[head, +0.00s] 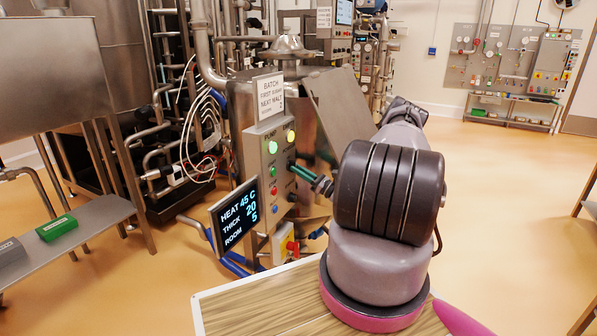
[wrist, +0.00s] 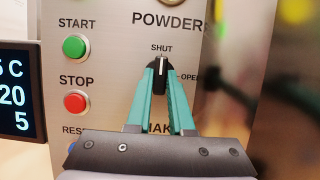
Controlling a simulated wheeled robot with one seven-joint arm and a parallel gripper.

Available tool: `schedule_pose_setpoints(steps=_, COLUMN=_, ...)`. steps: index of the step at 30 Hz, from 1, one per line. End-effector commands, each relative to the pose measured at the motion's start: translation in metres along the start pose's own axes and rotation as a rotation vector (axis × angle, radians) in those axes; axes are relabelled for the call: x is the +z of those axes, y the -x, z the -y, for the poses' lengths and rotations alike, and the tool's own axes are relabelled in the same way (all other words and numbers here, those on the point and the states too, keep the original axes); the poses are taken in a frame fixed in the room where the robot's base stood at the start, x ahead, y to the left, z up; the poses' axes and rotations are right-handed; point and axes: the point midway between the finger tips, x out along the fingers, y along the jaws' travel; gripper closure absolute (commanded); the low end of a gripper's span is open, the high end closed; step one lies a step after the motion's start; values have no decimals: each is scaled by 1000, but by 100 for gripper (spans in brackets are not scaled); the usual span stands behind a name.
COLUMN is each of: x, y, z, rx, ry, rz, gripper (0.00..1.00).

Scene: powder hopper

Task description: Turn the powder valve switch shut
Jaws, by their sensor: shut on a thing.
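The powder valve switch (wrist: 161,64) is a black rotary knob with a white pointer line, under the label POWDER in the wrist view. Its pointer stands upright, at the SHUT mark above it. The OPEN mark is to its right. My gripper (wrist: 161,76) has its two teal fingers closed on the sides of the knob. In the head view my gripper (head: 294,166) reaches the front of the grey control box (head: 267,190), and the fingertips and arm hide the knob there.
A green START button (wrist: 75,47) and a red STOP button (wrist: 76,102) sit left of the knob. A dark display (head: 237,216) reading HEAT, THICK and ROOM juts out beside the box. A wooden-topped surface (head: 245,308) lies below my arm. Open floor is at right.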

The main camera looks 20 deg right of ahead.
Motion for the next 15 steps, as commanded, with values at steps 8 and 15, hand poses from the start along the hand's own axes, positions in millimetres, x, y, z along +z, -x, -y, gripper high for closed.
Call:
schedule_pose_setpoints(steps=8, x=-2, y=2, z=0, rx=2, ry=5, rz=-4, gripper=100)
schedule_pose_setpoints(steps=15, x=-1, y=2, z=0, rx=2, ry=4, rz=-4, gripper=50)
